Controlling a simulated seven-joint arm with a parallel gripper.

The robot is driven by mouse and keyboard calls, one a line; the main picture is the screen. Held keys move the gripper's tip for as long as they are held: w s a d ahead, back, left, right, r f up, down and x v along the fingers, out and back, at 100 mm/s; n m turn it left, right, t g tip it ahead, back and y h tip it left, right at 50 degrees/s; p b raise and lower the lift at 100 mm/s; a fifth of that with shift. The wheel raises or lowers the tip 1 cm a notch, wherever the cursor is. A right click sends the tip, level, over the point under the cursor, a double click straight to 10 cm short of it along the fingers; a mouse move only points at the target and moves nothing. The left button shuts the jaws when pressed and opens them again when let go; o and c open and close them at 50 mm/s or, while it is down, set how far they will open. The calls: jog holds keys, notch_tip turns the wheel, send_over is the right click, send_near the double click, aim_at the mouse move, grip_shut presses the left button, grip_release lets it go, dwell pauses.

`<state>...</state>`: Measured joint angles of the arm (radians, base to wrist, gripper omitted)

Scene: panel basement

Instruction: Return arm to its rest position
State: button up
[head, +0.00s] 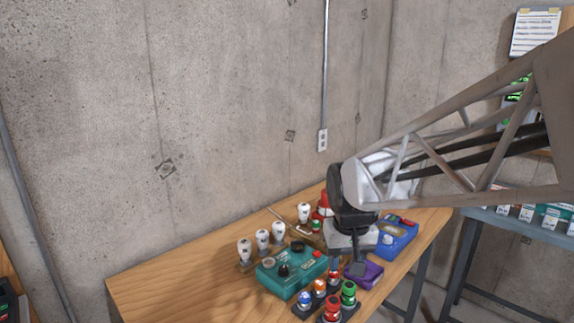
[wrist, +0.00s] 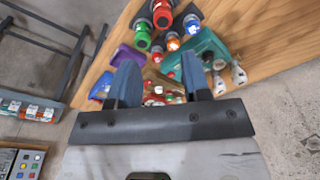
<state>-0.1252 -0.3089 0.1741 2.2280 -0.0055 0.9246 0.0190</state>
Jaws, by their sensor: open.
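My gripper (head: 350,262) hangs over the right part of the wooden table in the head view, above the cluster of control boxes. In the wrist view my gripper (wrist: 160,85) shows two blue-grey fingers set apart with nothing between them. The gripper is open and empty. My arm reaches in from the right side of the head view. The gripper hides part of the controls behind it.
The wooden table (head: 160,285) bears a teal box (head: 290,272), a purple box (head: 364,273), a blue box (head: 398,238), white-topped levers (head: 263,238), and red and green knobs (head: 348,292). A concrete wall (head: 230,100) stands behind. The table's left part is clear.

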jog(key=s+d, duration=0.3)
jog(key=s, duration=0.6)
jog(key=s+d+m+t, duration=0.1)
jog(key=s+d, duration=0.2)
jog(key=s, duration=0.7)
jog(key=shift+d+f, duration=0.15)
jog(key=shift+d, duration=0.05)
